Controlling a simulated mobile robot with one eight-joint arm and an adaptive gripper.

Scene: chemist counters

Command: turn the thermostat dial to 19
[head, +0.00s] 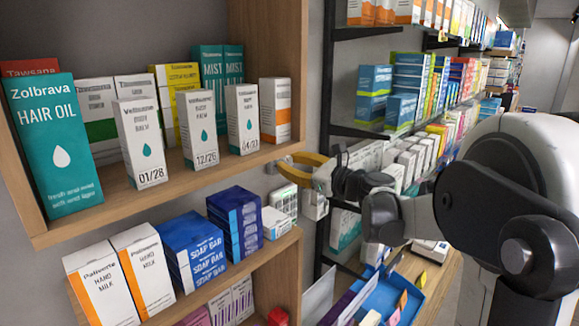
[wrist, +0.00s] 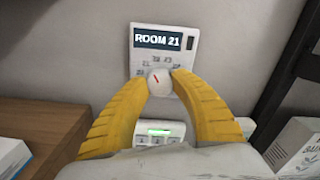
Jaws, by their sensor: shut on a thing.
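A white thermostat (wrist: 163,60) is on the wall ahead in the wrist view. Its dark display reads "ROOM 21". Below the display is a round white dial (wrist: 158,83) with a red mark that appears to point to the upper left. Small numbers arc above the dial; one on the left looks like 21, and others are too small to read surely. My gripper (wrist: 161,81) has its yellow fingers closed on the dial from both sides. In the head view my gripper (head: 288,168) reaches to the wall beside the wooden shelf, and the dial is hidden there.
A white unit with a green light (wrist: 160,132) sits below the thermostat. A wooden shelf (head: 215,165) full of boxes stands close on the left. A dark rack post (head: 325,120) stands close on the right. The gap between them is narrow.

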